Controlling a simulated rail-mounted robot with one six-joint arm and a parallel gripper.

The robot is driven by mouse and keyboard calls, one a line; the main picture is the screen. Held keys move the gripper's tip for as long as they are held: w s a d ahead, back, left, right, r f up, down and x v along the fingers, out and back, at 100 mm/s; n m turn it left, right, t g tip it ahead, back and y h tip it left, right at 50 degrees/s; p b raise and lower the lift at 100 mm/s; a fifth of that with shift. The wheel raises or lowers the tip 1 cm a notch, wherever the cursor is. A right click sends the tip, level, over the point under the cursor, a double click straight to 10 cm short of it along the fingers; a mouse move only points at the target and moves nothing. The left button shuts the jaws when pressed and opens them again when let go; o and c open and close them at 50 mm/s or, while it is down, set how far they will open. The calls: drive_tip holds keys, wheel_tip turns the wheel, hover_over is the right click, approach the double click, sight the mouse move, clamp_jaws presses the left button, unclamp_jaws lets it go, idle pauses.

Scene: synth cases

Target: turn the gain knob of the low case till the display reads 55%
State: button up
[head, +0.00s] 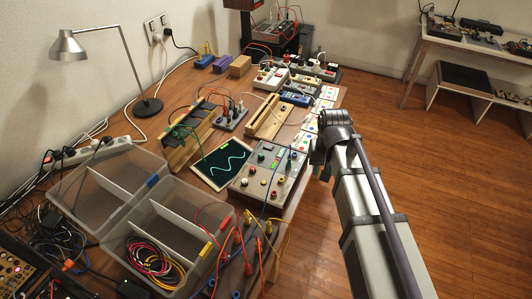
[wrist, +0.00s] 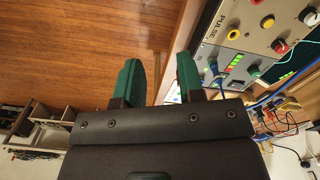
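A grey case (head: 268,178) with knobs, jacks and a small lit green display stands at the near right table edge in the head view. I cannot tell which knob is the gain knob. My gripper (wrist: 159,78) is open and empty, its green fingers apart, left of the panel and not touching it.
A blue cable (wrist: 213,70) is plugged in near the right finger. A tablet with a wave trace (head: 227,163) lies left of the case. Clear bins (head: 168,215) and hanging leads (head: 262,232) are nearer. Open floor (head: 420,150) lies right of the table.

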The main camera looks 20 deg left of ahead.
sight(261, 154)
drive_tip(key=shift+o, duration=1)
drive_tip(key=w+a, duration=0.3)
drive_tip(key=a, duration=0.7)
drive_tip(key=w+a+m, duration=0.1)
drive_tip(key=w+a, duration=0.3)
drive_tip(key=a, duration=0.7)
drive_tip(key=shift+f, duration=0.15)
drive_tip(key=f+m+b, duration=0.1)
drive_tip(key=f+b, duration=0.2)
drive_tip(key=w+a+f+m+b, duration=0.1)
drive_tip(key=f+b, duration=0.3)
drive_tip(key=a+f+m+b, duration=0.1)
drive_tip(key=f+b, duration=0.3)
drive_tip(key=shift+w, duration=0.4)
drive_tip(key=shift+r, duration=0.2)
drive_tip(key=shift+c, duration=0.2)
clamp_jaws()
